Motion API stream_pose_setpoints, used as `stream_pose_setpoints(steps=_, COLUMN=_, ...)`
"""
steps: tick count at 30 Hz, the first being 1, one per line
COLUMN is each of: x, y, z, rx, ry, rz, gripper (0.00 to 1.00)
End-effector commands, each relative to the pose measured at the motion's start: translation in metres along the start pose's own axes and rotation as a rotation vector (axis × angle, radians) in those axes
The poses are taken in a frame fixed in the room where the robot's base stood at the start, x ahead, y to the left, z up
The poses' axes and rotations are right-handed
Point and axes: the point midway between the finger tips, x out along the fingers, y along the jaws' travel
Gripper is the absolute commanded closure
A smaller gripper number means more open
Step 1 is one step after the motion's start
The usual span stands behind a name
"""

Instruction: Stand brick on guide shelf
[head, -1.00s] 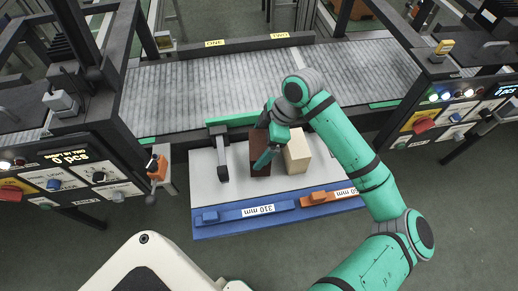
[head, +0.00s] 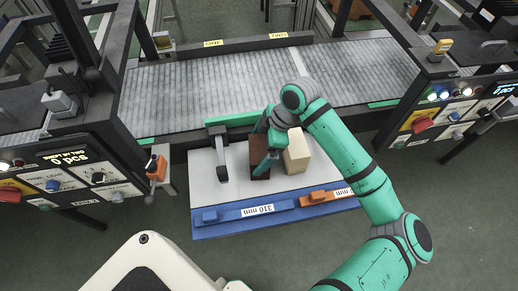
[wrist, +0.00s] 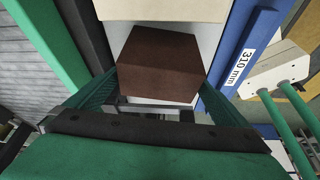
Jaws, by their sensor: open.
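A dark brown brick (head: 257,146) stands on the pale guide shelf (head: 205,178), left of a cream brick (head: 298,152). The bricks stand close together. My gripper (head: 267,150) is open at the brown brick and covers part of it in the head view. In the wrist view the brown brick (wrist: 160,62) lies between my two green fingers, with the cream brick (wrist: 165,9) just beyond it. Whether the fingers touch the brown brick cannot be told.
A blue rail (head: 230,212) marked 310 mm and an orange rail (head: 318,198) line the shelf's front. A dark stop (head: 221,160) stands left of the bricks. A roller conveyor (head: 200,90) runs behind. Control boxes flank the shelf. The shelf's left end is bare.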

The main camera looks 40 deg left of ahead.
Motion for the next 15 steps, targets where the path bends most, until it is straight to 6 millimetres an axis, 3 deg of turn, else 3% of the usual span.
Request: stream_pose_setpoints(steps=15, x=-0.092, y=0.000, z=0.001, rx=0.002, ry=0.000, rz=0.003, gripper=0.00)
